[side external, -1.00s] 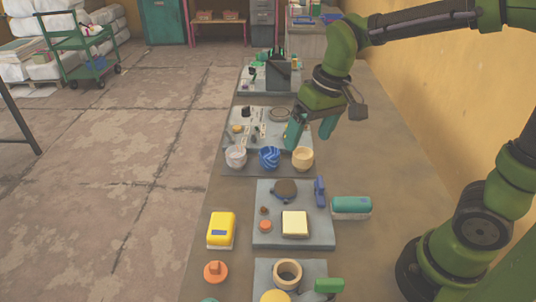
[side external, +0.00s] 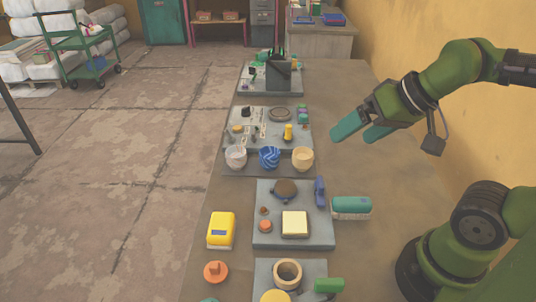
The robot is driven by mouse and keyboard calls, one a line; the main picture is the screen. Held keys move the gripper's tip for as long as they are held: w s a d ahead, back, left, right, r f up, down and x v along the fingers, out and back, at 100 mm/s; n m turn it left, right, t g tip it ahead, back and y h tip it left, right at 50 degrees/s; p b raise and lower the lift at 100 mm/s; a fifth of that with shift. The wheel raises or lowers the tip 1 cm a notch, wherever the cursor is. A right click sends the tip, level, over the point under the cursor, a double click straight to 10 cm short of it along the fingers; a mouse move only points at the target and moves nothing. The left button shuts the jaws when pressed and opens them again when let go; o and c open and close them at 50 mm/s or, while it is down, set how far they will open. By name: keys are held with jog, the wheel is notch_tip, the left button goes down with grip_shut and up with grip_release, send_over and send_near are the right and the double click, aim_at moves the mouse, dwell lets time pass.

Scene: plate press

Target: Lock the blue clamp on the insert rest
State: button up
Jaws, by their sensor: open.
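My gripper (side external: 352,134) has two teal fingers. It is open and empty, raised over the right part of the table and pointing left. The blue clamp (side external: 320,191) stands at the right edge of a grey plate (side external: 262,239) in the middle of the table. My gripper is behind and to the right of it in the picture, clearly apart. That plate also carries a dark round piece (side external: 285,190), a cream block (side external: 295,223) and an orange knob (side external: 265,226). I cannot tell which part is the insert rest, nor whether the clamp is locked.
A teal-and-white block (side external: 351,207) lies just right of the clamp. A yellow block (side external: 221,229) lies left of the plate. The table's right side is clear.

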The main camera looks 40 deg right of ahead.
jog(key=shift+f, duration=0.1)
jog(key=shift+c, duration=1.2)
jog(key=n+g+h, duration=0.2)
jog(key=n+g, duration=0.5)
jog(key=n, duration=0.6)
send_over(321, 181)
notch_tip(321, 181, down, 4)
notch_tip(321, 181, down, 16)
jog(key=shift+r, duration=0.1)
jog(key=shift+c, duration=0.2)
jog(key=c, duration=1)
